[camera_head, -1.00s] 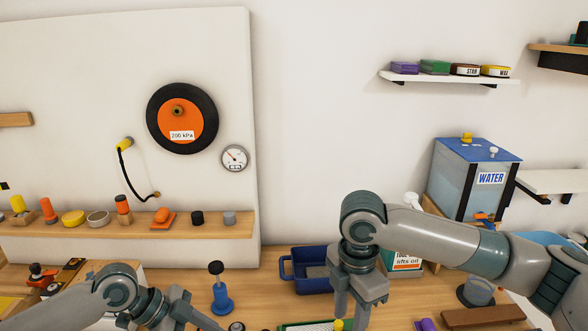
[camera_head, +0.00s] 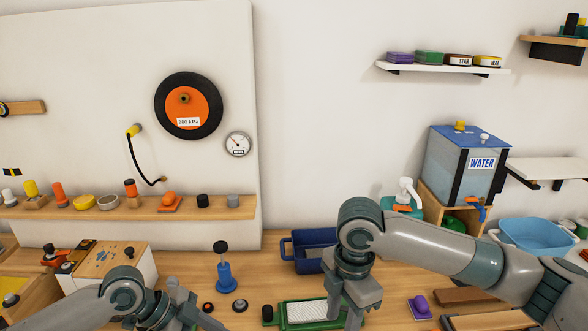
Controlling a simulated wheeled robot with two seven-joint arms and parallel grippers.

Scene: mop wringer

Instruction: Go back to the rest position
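My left gripper (camera_head: 190,318) is low at the left of the bottom edge, its fingertips cut off by the frame. My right gripper (camera_head: 355,308) points down over the bench beside the green-framed tray, with its fingertips at the bottom edge. No held object shows in either gripper, but the ends of the fingers are hidden, so I cannot tell their opening.
The wooden bench (camera_head: 262,282) holds a blue bin (camera_head: 305,262), a blue plunger-like tool (camera_head: 224,275), a green-framed tray (camera_head: 308,312) and a purple block (camera_head: 420,307). A water tank (camera_head: 455,172) and a blue basin (camera_head: 537,236) stand at the right.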

